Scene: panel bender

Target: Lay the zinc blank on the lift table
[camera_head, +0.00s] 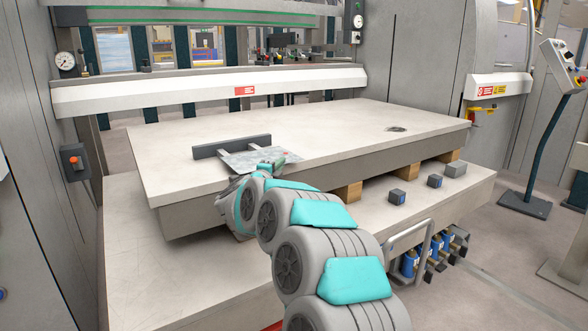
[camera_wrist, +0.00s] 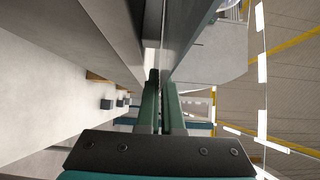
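The zinc blank (camera_head: 240,159) is a thin, mottled grey sheet at the front edge of the pale upper table (camera_head: 330,135), in front of a dark grey bar (camera_head: 232,146). I cannot tell whether it rests on the top or is just above it. My gripper (camera_head: 268,166) is at the blank's near edge, partly hidden by my own wrist. In the wrist view the two green fingers of my gripper (camera_wrist: 161,82) are close together around the edge of a thin grey sheet. The blank's far part is hard to make out there.
Wooden blocks (camera_head: 408,171) stand under the upper slab. Small dark blocks (camera_head: 397,196) lie on the lower surface (camera_head: 455,192). The machine's pale beam (camera_head: 210,90) crosses behind the table. A control pedestal (camera_head: 550,130) stands right. The slab's middle and right are mostly clear.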

